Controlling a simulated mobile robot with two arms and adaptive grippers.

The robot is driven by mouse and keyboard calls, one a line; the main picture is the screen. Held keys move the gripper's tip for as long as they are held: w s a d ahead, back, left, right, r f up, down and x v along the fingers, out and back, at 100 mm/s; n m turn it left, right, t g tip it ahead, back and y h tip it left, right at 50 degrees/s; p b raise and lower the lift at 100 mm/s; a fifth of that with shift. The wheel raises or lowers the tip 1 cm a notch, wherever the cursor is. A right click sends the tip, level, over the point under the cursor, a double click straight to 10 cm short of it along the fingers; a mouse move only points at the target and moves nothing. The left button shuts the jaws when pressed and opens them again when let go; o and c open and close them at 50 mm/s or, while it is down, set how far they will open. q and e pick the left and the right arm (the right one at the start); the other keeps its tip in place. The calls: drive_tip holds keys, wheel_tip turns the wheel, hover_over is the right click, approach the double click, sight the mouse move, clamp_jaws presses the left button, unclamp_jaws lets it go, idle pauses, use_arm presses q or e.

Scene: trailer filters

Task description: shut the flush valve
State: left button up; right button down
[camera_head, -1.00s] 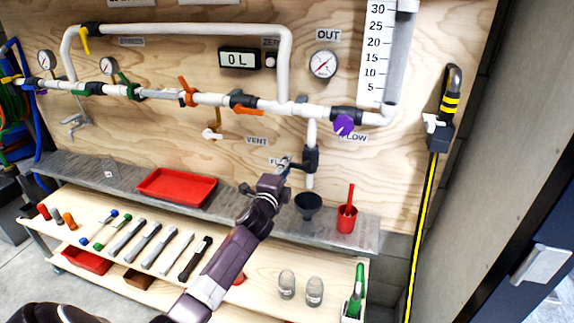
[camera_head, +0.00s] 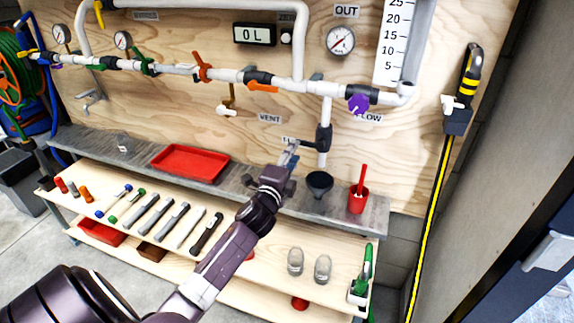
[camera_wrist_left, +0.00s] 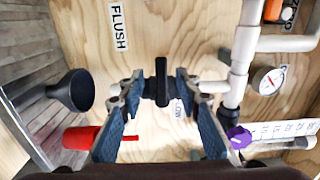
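The flush valve (camera_head: 323,138) is a dark body on the short white pipe that hangs above the black funnel. Its black handle (camera_wrist_left: 161,82) lies across the pipe in the left wrist view. My left gripper (camera_head: 290,156) is just left of and below the valve in the head view. In the left wrist view its two fingers (camera_wrist_left: 158,88) are open, one on each side of the handle, with visible gaps. The gripper partly hides the FLUSH label in the head view; the label (camera_wrist_left: 119,26) reads clearly in the wrist view. My right gripper is not in view.
The black funnel (camera_head: 319,183) and red cup (camera_head: 358,201) stand on the grey shelf below the valve. The purple-handled valve (camera_head: 358,104) is to the upper right. An orange-handled valve (camera_head: 262,86) sits on the pipe above. A red tray (camera_head: 190,161) lies to the left.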

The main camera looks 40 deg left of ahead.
use_arm(q)
drive_tip(key=v, duration=0.5)
drive_tip(key=shift+s+d, duration=0.1)
drive_tip(key=shift+s, duration=0.3)
drive_tip(key=s+d+f+n+g+h, duration=0.1)
drive_tip(key=s+d+f+n+g, duration=0.15)
drive_tip(key=f, duration=1.05)
drive_tip(key=s+d+f+n+g+h, duration=0.1)
drive_tip(key=s+f+g, duration=0.15)
drive_tip(key=f, duration=0.95)
drive_tip(key=s+d+f+n+g+h, duration=0.1)
drive_tip(key=s+d+f+g, duration=0.1)
drive_tip(key=s+f, duration=0.45)
drive_tip(key=s+d+f+n+g, duration=0.1)
drive_tip(key=s+d+f+n, duration=0.15)
drive_tip(key=f, duration=0.75)
drive_tip(key=s+d+f+n+g, duration=0.1)
drive_tip(key=s+f, duration=0.5)
drive_tip(key=s, duration=0.6)
drive_tip(key=s+d+f+n+g+h, duration=0.1)
drive_tip(key=s+d+f+g, duration=0.3)
drive_tip(key=s, duration=0.9)
drive_tip(key=s+d+f+n+g+h, duration=0.1)
drive_tip(key=s+d+f+n+g, duration=0.2)
drive_tip(key=s+f, duration=0.7)
drive_tip(key=s+d, duration=0.1)
drive_tip(key=s, duration=0.2)
drive_tip(key=shift+p, duration=0.3)
